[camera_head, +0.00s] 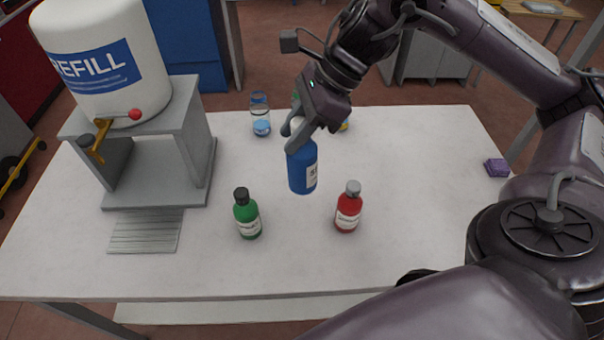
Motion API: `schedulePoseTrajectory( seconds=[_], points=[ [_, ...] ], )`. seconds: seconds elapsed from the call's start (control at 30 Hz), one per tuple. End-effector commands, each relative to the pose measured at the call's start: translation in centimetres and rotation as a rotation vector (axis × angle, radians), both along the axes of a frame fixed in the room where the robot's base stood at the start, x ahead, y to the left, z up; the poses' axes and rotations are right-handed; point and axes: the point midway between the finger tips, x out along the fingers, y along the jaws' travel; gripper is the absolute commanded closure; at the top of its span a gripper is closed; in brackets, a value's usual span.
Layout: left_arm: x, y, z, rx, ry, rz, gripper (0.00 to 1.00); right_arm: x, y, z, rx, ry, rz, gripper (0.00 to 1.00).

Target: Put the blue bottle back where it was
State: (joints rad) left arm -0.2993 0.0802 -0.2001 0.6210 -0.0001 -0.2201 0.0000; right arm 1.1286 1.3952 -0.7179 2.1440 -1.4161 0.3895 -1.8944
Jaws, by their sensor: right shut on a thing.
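The blue bottle (301,170) has a white label and is upright near the middle of the table. My right gripper (297,132) is shut on its top from above, and its fingers hide most of the cap. The bottle appears to be held a little above the table, but I cannot be sure of the gap. A green bottle (246,215) with a black cap stands to its front left. A red bottle (348,208) with a grey cap stands to its front right. My left gripper is not in view.
A white refill tank (100,55) sits on a grey stand (190,135) at the left, with a ridged plate (146,232) in front. A purple block (496,168) lies at the right. The white table (420,150) is clear at right.

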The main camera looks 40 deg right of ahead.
Motion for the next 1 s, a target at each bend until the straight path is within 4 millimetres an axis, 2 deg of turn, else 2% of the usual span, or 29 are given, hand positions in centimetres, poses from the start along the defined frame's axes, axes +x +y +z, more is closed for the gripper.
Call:
schedulePoseTrajectory(
  seconds=[0.07, 0.17, 0.4, 0.53, 0.8, 1.0],
  points=[
    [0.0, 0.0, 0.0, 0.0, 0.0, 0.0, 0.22, 0.1, -0.3, 0.2, 0.0, 0.0, 0.035, 1.0],
    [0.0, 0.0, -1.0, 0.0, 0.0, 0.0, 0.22, 0.0, -0.4, -1.0, 0.0, 0.002, 0.055, 1.0],
    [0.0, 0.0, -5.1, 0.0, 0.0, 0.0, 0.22, -0.1, -0.4, -6.9, 0.0, 0.004, 0.056, 1.0],
    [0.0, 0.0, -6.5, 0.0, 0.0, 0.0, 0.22, -0.1, -0.4, -9.5, 0.0, 0.004, 0.056, 1.0],
    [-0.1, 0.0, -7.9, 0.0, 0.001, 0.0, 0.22, -0.1, -0.4, -14.0, -0.001, 0.005, 0.055, 1.0],
    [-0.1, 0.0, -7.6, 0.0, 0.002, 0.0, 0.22, 0.0, -0.4, -15.8, -0.002, 0.0, 0.054, 1.0]
  ],
)
